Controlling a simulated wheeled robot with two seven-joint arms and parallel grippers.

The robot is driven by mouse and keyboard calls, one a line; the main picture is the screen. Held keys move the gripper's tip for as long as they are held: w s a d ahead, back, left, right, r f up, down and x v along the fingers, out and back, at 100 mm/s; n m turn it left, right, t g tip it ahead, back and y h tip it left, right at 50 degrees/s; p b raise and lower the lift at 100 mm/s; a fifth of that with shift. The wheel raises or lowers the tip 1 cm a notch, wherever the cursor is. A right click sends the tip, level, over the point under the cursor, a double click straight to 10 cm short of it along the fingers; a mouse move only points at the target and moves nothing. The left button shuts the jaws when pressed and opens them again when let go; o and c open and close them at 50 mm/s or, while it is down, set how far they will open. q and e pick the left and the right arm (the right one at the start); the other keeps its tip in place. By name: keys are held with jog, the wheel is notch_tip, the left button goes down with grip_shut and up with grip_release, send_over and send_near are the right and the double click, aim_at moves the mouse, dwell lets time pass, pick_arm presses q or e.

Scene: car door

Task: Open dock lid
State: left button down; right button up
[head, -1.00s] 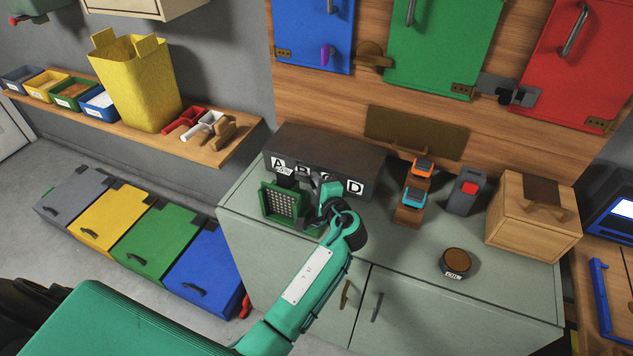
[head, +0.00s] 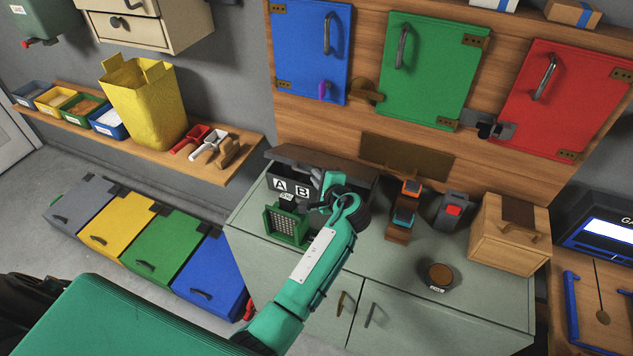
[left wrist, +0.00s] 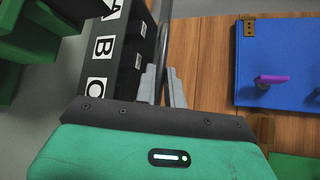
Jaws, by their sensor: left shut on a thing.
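The dock is a dark box (head: 290,187) on the grey-green cabinet, with white letter labels on its front; A and B show in the head view. Its dark lid (head: 318,160) is raised at the front and tilted, with a gap over the box. My left gripper (head: 322,182) is at the lid's front edge, its fingers partly hidden by my wrist. In the left wrist view the fingers (left wrist: 164,88) are shut on the thin lid (left wrist: 168,45), seen nearly edge-on. The dock front (left wrist: 100,55) with A, B and C is to their left. My right gripper is out of view.
A green grid-fronted box (head: 286,224) stands close in front of the dock. To the right are a wooden stand (head: 398,232), a grey device with a red button (head: 453,212), a wooden box (head: 508,240) and an oil tin (head: 439,277). A wooden panel stands behind.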

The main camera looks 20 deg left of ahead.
pick_arm(q)
jog(key=shift+w+r+p, duration=0.3)
jog(key=shift+w+r, duration=0.1)
jog(key=shift+r, duration=0.35)
jog(key=shift+w+r+p, duration=0.25)
jog(key=shift+w+r, duration=0.15)
jog(key=shift+r, duration=0.3)
jog(key=c, duration=1.5)
grip_release()
jog(key=shift+a, duration=0.1)
